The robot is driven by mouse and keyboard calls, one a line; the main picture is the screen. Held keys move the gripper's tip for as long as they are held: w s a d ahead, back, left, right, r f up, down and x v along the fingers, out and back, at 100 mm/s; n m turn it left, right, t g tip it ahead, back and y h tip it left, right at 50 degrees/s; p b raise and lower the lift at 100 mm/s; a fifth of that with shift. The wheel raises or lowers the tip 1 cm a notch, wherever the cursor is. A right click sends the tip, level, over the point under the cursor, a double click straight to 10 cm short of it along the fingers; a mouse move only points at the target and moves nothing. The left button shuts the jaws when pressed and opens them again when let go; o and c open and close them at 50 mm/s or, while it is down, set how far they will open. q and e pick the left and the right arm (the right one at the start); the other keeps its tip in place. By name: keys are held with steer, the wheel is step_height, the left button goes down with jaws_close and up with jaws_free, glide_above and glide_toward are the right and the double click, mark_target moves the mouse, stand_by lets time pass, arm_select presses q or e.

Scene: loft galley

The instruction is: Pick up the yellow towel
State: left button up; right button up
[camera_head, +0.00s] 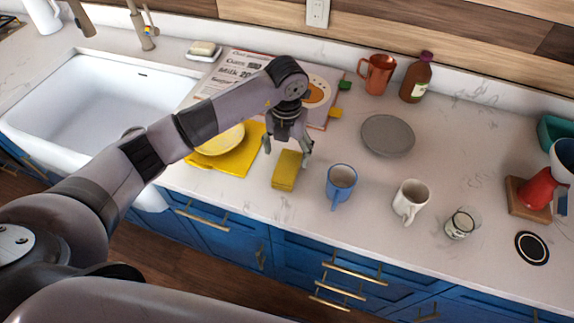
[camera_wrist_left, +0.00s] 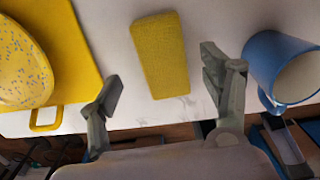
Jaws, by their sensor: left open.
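The yellow towel (camera_head: 286,171) is a small, thick yellow block with a textured surface, lying flat on the white counter. In the left wrist view the towel (camera_wrist_left: 160,53) lies between the two fingers, beyond their tips, with clear gaps on both sides. My left gripper (camera_head: 287,150) is open and empty, pointing down above the towel and apparently not touching it. Its exact height cannot be told. My right gripper is not in view.
A blue mug (camera_head: 341,182) stands close to the towel's right. A yellow board (camera_head: 237,166) with a yellow plate (camera_head: 220,140) lies to its left. A grey plate (camera_head: 388,136) and a white mug (camera_head: 411,197) are further right. The counter's front edge is near.

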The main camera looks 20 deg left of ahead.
mark_target(288, 163)
arm_select(q)
steer(key=shift+s+f+p, duration=0.1)
steer(key=shift+f+p, duration=0.25)
steer(key=f+p, duration=0.2)
steer(key=f, duration=0.1)
steer(key=shift+d+f, duration=0.2)
steer(key=shift+f, duration=0.5)
steer(key=c, duration=1.3)
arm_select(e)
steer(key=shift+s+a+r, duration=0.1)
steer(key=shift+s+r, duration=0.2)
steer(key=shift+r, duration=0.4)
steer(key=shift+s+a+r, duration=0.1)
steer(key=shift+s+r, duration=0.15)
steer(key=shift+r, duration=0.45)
arm_select(q)
steer(key=shift+o, duration=0.2)
steer(key=shift+r, duration=0.1)
